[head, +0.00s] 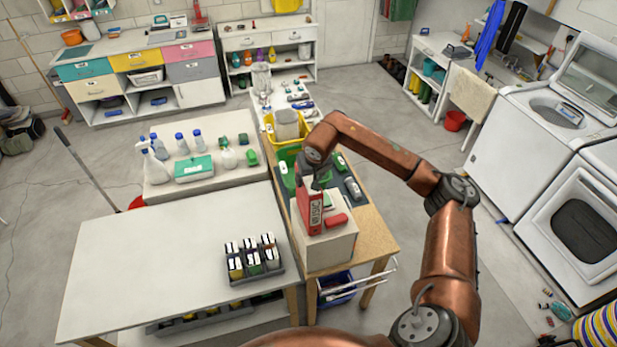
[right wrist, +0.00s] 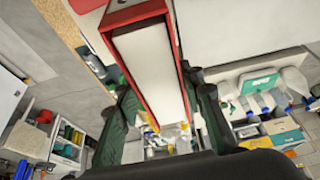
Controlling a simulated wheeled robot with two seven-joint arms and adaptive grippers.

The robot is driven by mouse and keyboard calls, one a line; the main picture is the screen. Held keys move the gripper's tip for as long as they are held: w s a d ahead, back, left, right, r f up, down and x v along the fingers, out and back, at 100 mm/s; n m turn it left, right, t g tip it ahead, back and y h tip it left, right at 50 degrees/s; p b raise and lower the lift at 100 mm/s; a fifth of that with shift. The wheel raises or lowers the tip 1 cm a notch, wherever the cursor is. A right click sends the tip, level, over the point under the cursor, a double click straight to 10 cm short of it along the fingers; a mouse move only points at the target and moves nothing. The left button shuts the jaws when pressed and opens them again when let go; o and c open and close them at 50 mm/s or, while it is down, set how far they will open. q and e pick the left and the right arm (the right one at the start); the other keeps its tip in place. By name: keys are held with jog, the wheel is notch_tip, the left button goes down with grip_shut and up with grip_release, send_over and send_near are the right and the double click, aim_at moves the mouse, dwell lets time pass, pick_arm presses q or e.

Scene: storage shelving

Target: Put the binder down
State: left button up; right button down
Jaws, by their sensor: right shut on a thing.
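The red binder (head: 311,214) is upright at the white box-like block (head: 328,252) on the wooden-topped table. My right gripper (head: 318,183) is at the binder's top, shut on it. In the right wrist view the binder (right wrist: 150,72) shows its red edges and a pale face, between the two dark fingers of my right gripper (right wrist: 165,112). I cannot tell whether the binder's lower edge touches the block. My left gripper is not in view.
A red item (head: 337,220) lies on the block, right beside the binder. A yellow crate (head: 283,135) stands behind. The large white table (head: 165,265) to the left is mostly bare, with a grey rack (head: 254,270) of small containers near its right edge.

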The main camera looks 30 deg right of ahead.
jog(key=c, duration=1.8)
grip_release()
jog(key=shift+f, duration=0.2)
jog(key=o, duration=0.5)
jog(key=shift+r, duration=0.2)
